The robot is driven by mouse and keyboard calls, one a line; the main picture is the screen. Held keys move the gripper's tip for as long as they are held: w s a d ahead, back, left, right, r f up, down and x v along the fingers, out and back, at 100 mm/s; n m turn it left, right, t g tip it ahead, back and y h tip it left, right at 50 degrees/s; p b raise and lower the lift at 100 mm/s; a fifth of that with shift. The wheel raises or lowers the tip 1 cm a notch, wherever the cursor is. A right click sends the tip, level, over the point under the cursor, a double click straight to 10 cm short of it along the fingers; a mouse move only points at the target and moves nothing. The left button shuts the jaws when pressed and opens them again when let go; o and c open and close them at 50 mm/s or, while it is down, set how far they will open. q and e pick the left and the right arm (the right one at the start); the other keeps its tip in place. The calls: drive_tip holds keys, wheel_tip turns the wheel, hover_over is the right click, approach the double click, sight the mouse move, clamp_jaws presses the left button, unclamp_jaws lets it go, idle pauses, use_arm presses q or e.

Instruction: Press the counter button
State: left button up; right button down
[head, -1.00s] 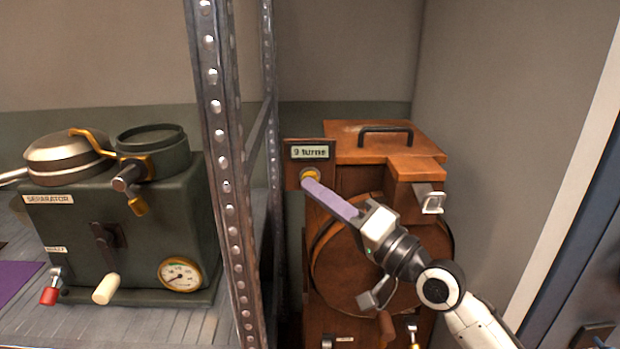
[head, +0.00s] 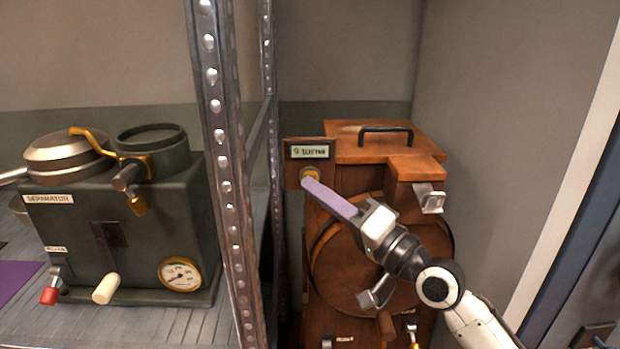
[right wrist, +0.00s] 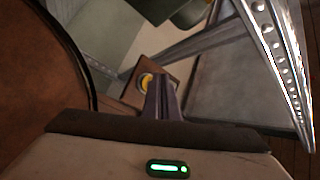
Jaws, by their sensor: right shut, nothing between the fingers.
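The counter button (head: 310,174) is a round yellow button on a small dark wooden panel (head: 293,176). Above it a display (head: 310,152) reads "9 turns". The panel sits at the upper left of a wooden machine (head: 345,155). My right gripper (head: 306,184) is shut and empty, its purple fingers pointing up-left with the tips at the button's lower edge; I cannot tell whether they touch it. In the right wrist view the button (right wrist: 146,80) shows just beyond the closed fingertips (right wrist: 158,78), which partly cover it. My left gripper is not in view.
A metal shelf post (head: 222,150) stands left of the wooden machine. A dark green separator (head: 140,230) with a gauge (head: 181,274) sits on the shelf at left. The wooden machine has a black top handle (head: 385,130) and a metal latch (head: 432,202). A wall rises at right.

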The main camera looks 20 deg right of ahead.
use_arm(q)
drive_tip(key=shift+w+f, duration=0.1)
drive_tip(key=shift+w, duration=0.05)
use_arm(e)
drive_tip(key=shift+w+d, duration=0.1)
drive_tip(key=shift+w, duration=0.2)
use_arm(q)
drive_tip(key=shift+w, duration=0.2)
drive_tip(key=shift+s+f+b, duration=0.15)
drive_tip(key=shift+b, duration=0.15)
use_arm(e)
drive_tip(key=shift+w+d, duration=0.1)
drive_tip(key=shift+w, duration=0.3)
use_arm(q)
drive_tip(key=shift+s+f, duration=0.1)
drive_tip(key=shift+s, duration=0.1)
use_arm(e)
drive_tip(key=shift+s, duration=0.15)
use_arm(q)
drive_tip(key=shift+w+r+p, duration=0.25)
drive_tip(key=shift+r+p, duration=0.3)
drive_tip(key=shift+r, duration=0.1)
use_arm(e)
drive_tip(key=shift+s+a, duration=0.2)
drive_tip(key=shift+s, duration=0.45)
